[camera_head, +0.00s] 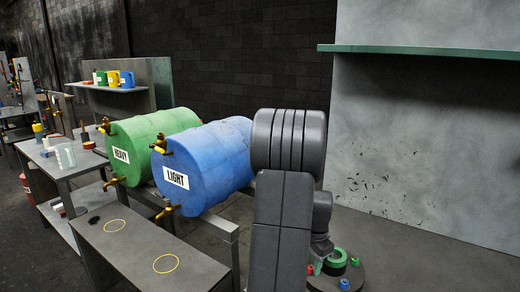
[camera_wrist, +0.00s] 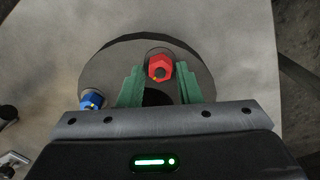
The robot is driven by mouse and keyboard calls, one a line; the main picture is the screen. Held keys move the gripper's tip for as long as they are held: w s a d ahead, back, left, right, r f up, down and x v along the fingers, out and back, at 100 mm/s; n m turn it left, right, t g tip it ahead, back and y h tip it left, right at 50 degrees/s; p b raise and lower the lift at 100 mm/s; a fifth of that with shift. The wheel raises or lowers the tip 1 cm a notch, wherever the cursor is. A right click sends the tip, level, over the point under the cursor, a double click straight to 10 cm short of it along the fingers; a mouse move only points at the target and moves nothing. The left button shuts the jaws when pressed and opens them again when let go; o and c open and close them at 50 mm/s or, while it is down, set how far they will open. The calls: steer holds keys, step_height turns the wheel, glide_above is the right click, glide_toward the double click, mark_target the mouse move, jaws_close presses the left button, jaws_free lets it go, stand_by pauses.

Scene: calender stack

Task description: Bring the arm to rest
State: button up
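My gripper (camera_wrist: 161,70) shows in the wrist view with its two green stepped fingers apart. Nothing is held between them. A red hexagonal knob (camera_wrist: 160,67) appears in the gap between the fingertips, with a little space on each side; I cannot tell its depth from the fingers. It sits on a dark round base (camera_wrist: 115,58). A blue knob (camera_wrist: 92,101) is at the base's left edge. In the head view my arm (camera_head: 282,215) is folded in the lower middle and hides most of the gripper. The round base (camera_head: 357,278) shows low beside it.
A blue LIGHT drum (camera_head: 215,160) and a green HEAVY drum (camera_head: 150,135) lie left of my arm, with brass taps. A bench (camera_head: 140,250) with yellow circles stands in front of them. A green-edged shelf (camera_head: 430,50) juts out at upper right.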

steer(key=n, duration=0.4)
steer(key=shift+w+n+p, duration=0.15)
steer(key=shift+n+p, duration=0.25)
steer(key=n+p, duration=0.1)
steer(key=n, duration=0.2)
steer(key=shift+a+n, duration=0.1)
steer(key=shift+n, duration=0.3)
steer(key=n+p, duration=0.1)
steer(key=n, duration=0.3)
steer(key=shift+a+n, duration=0.1)
steer(key=shift+n, duration=0.3)
steer(key=shift+a+n+p, duration=0.1)
steer(key=shift+n+p, duration=0.8)
steer(key=shift+n, duration=1)
